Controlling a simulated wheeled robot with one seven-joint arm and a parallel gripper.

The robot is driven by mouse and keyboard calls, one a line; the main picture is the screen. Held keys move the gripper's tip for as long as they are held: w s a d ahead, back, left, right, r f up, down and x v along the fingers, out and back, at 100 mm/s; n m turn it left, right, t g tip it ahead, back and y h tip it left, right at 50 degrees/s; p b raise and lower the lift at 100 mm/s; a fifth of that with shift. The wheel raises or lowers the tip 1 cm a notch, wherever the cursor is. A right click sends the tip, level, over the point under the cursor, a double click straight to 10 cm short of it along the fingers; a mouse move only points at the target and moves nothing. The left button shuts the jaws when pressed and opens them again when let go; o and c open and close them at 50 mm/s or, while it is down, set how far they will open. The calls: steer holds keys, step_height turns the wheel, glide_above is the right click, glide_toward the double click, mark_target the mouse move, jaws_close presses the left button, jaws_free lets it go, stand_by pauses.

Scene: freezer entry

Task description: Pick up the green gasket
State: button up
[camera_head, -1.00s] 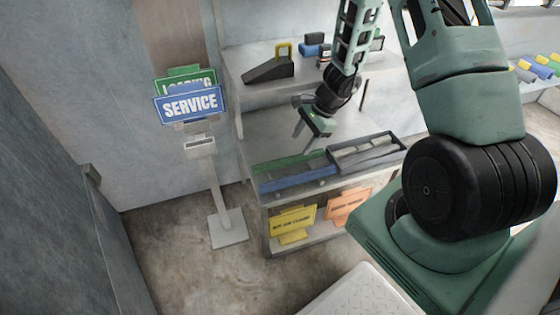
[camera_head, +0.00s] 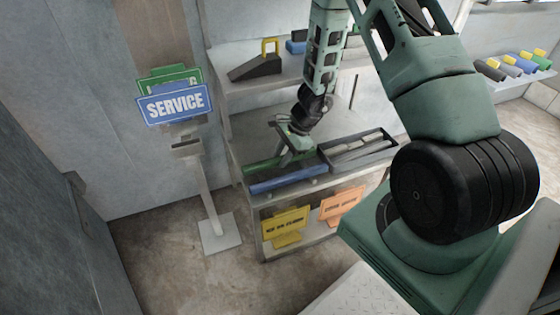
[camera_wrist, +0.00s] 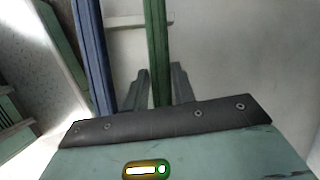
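The green gasket (camera_head: 262,170) is a long green strip lying on the middle shelf, behind a similar blue strip. My gripper (camera_head: 288,158) is low over the green gasket and points down at it, covering part of it in the head view. In the wrist view, the green gasket (camera_wrist: 158,45) runs lengthwise between the two fingers of my gripper (camera_wrist: 160,75). The fingers are apart, one on each side of the strip. I cannot tell how far above the shelf the fingertips are.
The blue strip (camera_head: 290,181) lies parallel and close in front; it also shows in the wrist view (camera_wrist: 90,50). A dark open tray (camera_head: 362,151) sits just right. A SERVICE sign (camera_head: 174,104) stands left. Yellow (camera_head: 285,226) and orange (camera_head: 342,205) signs are below.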

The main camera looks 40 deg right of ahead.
mark_target(275, 158)
jaws_close()
steer(key=shift+r+p, duration=0.35)
steer(key=shift+r, duration=0.3)
step_height(275, 158, up, 2)
steer(key=shift+r+p, duration=0.15)
steer(key=shift+p, duration=0.4)
steer(key=s+a+b, duration=0.1)
steer(key=s, duration=0.2)
steer(key=s+a+b, duration=0.1)
steer(key=s+b, duration=0.1)
steer(key=s, duration=0.2)
steer(key=s+a+b, duration=0.1)
steer(key=s+b, duration=0.1)
steer(key=s, duration=0.1)
steer(key=shift+s, duration=0.15)
steer(key=s+a+p, duration=0.2)
steer(key=s+p, duration=0.5)
steer(key=p, duration=0.5)
